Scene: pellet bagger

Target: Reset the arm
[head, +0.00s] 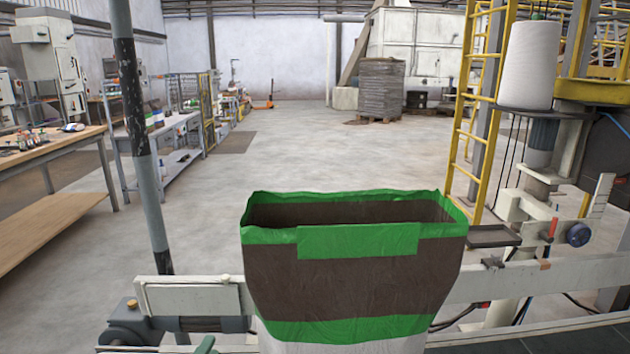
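An open bag (350,275) stands upright in the centre foreground. It is brown with green bands at the rim and lower down, and white at the bottom edge of the picture. Its mouth is open at the top and the inside looks dark; I cannot see any contents. I cannot make out the fingers of my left gripper clearly; a small green part at the bottom edge, left of the bag, is too cut off to identify. My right gripper does not show. No gripper is seen touching the bag.
A pale rail (550,277) runs behind the bag. A dark post (143,140) rises at left. A yellow ladder (480,90) and thread cone (531,65) are at right.

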